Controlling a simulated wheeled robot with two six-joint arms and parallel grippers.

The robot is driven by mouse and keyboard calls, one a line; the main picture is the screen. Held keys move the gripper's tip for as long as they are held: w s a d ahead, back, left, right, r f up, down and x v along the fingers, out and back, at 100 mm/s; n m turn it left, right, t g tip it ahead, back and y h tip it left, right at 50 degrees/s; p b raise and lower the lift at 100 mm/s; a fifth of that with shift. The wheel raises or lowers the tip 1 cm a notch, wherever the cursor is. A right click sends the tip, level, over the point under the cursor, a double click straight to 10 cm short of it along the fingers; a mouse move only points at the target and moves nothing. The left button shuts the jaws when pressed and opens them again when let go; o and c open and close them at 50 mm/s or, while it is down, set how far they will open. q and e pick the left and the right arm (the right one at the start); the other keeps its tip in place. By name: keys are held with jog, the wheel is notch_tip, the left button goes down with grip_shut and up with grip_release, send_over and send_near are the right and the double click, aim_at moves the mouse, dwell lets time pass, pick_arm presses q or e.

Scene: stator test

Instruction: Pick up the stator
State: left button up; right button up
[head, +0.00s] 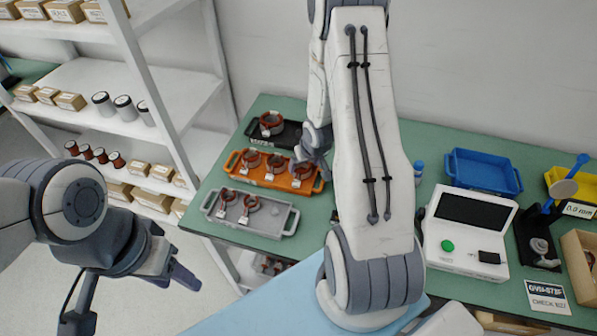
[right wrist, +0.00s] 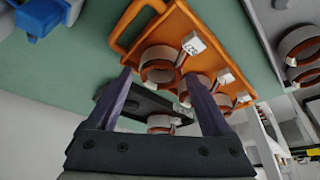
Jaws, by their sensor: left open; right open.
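Three copper-and-grey ring stators with white tags sit in the orange tray (head: 264,179): a left one (head: 250,160), a middle one (head: 276,163) and a right one (head: 300,171). My right gripper (head: 313,155) is at the tray's right end, partly hidden by its arm. In the right wrist view its open fingers (right wrist: 160,74) frame the nearest stator (right wrist: 158,66); no grip shows. Two stators (head: 227,196) lie in the grey tray (head: 275,233), and one (head: 270,122) is in the black tray (head: 290,136). My left gripper (head: 132,295) is open and empty, left of the table.
The green table (head: 330,215) also holds a blue tray (head: 483,171), a white test device (head: 466,235) and a blue-handled fixture (head: 541,235) on the right. White shelves (head: 180,95) with boxes and cans stand at the left.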

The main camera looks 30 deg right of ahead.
aim_at(303, 167)
jog(key=shift+x, duration=1.75)
jog(key=c, duration=1.3)
grip_shut()
jog(key=shift+r, duration=0.15)
